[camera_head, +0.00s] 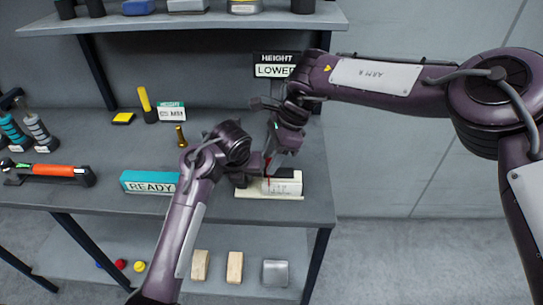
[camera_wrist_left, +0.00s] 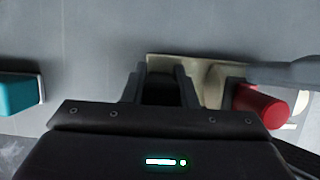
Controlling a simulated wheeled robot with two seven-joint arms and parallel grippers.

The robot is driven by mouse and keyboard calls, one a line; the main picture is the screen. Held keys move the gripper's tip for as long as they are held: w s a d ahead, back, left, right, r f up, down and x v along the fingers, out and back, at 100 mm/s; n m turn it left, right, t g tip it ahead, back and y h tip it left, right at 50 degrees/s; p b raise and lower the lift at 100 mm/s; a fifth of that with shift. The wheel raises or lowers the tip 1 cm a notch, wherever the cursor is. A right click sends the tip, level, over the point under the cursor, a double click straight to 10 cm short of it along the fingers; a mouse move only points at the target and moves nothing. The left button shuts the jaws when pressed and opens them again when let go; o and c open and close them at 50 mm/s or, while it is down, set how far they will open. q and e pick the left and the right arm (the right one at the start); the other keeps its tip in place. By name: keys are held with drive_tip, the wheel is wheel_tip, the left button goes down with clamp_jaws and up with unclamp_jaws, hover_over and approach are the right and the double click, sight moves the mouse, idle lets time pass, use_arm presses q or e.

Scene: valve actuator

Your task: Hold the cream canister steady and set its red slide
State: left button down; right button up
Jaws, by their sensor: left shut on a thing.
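The cream canister (camera_head: 286,185) lies on a thin cream base (camera_head: 270,197) near the workbench's front right. My left gripper (camera_head: 246,178) is at its left end, shut on it; the grip itself is mostly hidden. In the left wrist view the fingers (camera_wrist_left: 161,85) stand in front of a cream body (camera_wrist_left: 212,78). A red part (camera_head: 267,166), apparently the slide, shows thinly at the canister's left. A red cylinder (camera_wrist_left: 260,105) shows in the left wrist view beside the cream body. My right gripper (camera_head: 274,157) points down just above the red part; contact and finger opening are unclear.
A teal READY block (camera_head: 150,182) lies left of the left forearm. A HEIGHT LOWER sign (camera_head: 275,66) stands behind the right gripper. A small brass piece (camera_head: 181,136) and a yellow marker (camera_head: 146,104) stand farther back. An orange-handled tool (camera_head: 50,171) lies far left.

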use_arm(q)
drive_tip(key=shift+a+f, duration=0.1)
drive_tip(key=shift+f, duration=0.15)
use_arm(e)
clamp_jaws()
drive_tip(key=shift+d, duration=1.25)
drive_tip(key=shift+o, duration=0.4)
unclamp_jaws()
drive_tip(key=s+v, duration=0.1)
drive_tip(key=v, duration=1.1)
drive_tip(key=shift+w, duration=0.35)
